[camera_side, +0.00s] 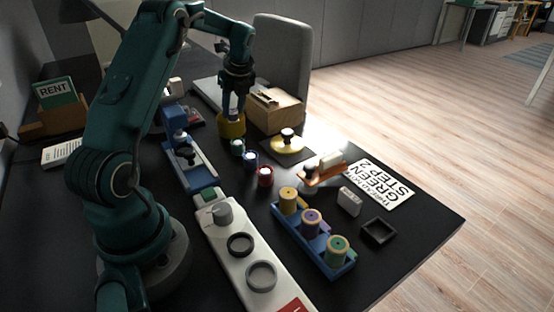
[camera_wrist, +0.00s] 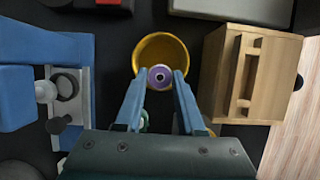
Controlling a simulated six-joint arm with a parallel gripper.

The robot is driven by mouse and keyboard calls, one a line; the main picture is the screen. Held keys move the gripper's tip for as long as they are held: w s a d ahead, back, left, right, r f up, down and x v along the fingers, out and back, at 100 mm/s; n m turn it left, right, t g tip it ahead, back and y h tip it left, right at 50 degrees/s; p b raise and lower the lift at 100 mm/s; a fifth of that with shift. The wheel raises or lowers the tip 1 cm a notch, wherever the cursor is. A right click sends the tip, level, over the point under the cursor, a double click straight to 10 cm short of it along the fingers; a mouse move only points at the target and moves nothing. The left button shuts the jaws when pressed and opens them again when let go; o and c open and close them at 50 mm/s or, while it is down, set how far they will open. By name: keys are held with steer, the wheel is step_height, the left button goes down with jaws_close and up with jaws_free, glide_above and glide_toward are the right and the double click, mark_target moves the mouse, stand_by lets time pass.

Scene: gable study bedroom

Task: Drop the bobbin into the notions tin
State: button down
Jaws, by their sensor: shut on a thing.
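The bobbin (camera_wrist: 160,77), with a purple ring and a pale, dark-holed centre, is between my gripper's fingertips (camera_wrist: 159,80) in the wrist view. My gripper (camera_side: 232,108) is shut on it, pointing down over the round yellow notions tin (camera_side: 232,126). In the wrist view the tin (camera_wrist: 178,43) is open at the top, and the bobbin appears over its near part. In the side view the bobbin cannot be made out, so its height against the rim is unclear.
A wooden box (camera_side: 283,116) stands close right of the tin. A blue-and-white device (camera_side: 185,150) is to the left. Small spools (camera_side: 265,176), a yellow disc (camera_side: 287,147) and a blue rack of spools (camera_side: 326,257) stand nearer. A card (camera_side: 382,184) lies near the right edge.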

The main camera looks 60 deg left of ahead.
steer(key=shift+c, duration=2.2)
jaws_free()
